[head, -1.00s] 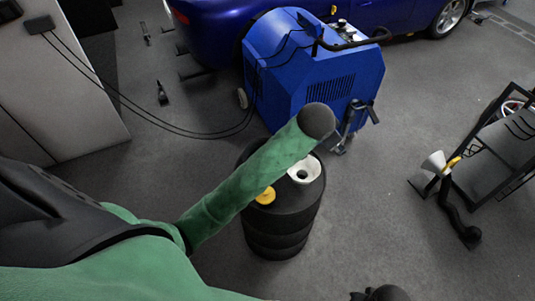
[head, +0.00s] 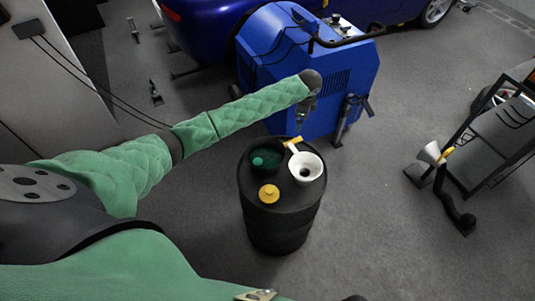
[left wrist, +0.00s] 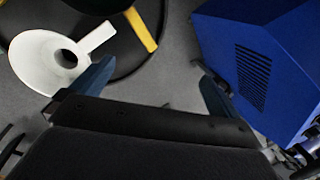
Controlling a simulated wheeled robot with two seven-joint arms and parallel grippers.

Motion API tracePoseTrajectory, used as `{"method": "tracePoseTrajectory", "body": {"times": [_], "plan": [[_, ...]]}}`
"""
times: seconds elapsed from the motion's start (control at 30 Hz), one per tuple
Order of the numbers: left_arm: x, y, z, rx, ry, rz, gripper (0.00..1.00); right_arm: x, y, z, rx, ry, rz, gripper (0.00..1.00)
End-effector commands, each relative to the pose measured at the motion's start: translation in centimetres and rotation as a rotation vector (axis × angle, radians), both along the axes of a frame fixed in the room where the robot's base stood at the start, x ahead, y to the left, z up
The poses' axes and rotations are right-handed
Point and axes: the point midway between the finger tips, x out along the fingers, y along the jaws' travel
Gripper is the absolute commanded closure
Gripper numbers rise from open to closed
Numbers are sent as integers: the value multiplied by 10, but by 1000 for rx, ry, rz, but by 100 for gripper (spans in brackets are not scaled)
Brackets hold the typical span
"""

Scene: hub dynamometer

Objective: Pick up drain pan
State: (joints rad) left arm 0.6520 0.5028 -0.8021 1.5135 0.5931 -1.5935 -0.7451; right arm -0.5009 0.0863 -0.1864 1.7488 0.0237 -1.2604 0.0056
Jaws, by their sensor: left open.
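A dark round open vessel with green inside (head: 265,158) sits on top of a black drum (head: 275,225) in the head view. It may be the drain pan, but I cannot tell for sure. My left gripper (head: 307,108) is beyond the drum, between it and the blue machine, and partly hidden by my forearm's end. In the left wrist view its two fingers (left wrist: 152,85) are spread with nothing between them. My right gripper is not in view.
A white funnel (head: 306,168) and a yellow cap (head: 268,193) are also on the drum top. A blue machine (head: 330,85) stands close behind. A dark shelf cart (head: 500,140) is at the right.

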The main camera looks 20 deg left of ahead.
Motion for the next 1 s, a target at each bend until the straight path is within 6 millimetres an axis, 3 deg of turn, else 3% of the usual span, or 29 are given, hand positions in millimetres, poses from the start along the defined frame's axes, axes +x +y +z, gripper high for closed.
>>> {"method": "tracePoseTrajectory", "body": {"times": [0.1,0.23,0.4,0.6,1.0], "plan": [[-7,13,-39,5,109,-143,0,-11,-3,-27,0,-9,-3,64],[-11,22,-63,-20,190,-340,0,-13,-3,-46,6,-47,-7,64],[-14,15,-65,-44,212,-608,0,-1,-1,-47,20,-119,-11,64],[-14,14,-65,-27,212,-791,0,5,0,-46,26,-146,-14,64],[-14,14,-91,-23,214,-823,0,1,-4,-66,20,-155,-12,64]]}}
